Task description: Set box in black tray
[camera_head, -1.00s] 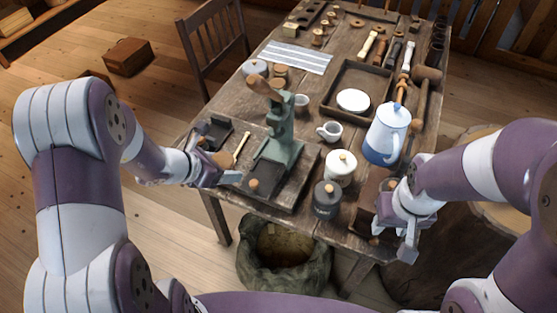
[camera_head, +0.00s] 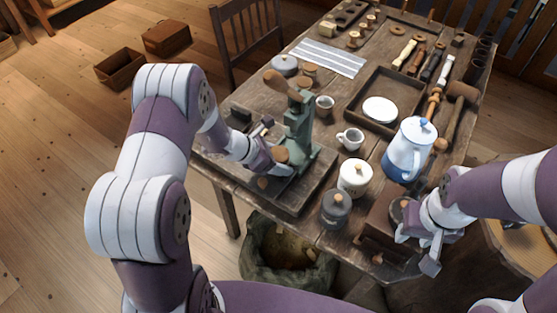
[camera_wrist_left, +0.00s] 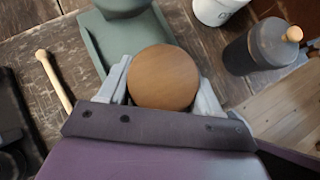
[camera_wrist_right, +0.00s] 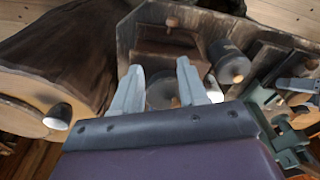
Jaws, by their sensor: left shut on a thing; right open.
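My left gripper (camera_head: 270,165) is shut on a round wooden box (camera_head: 281,155) with a smooth brown top. It holds the box in front of the green press (camera_head: 300,125). The box also shows between the fingers in the left wrist view (camera_wrist_left: 164,77). A dark object (camera_head: 240,117), perhaps the black tray, lies left of the press, partly behind my left arm. A black edge also shows at the far left of the left wrist view (camera_wrist_left: 12,120). My right gripper (camera_head: 425,245) is open and empty beside the brown wooden grinder (camera_head: 385,222) at the table's front right corner.
The white lidded jar (camera_head: 355,178) and dark grey jar (camera_head: 336,208) stand right of the press. A blue and white pot (camera_head: 409,150), a small cup (camera_head: 350,139) and a wooden tray (camera_head: 357,107) with a white plate stand behind. A sack (camera_head: 285,250) is below the table edge.

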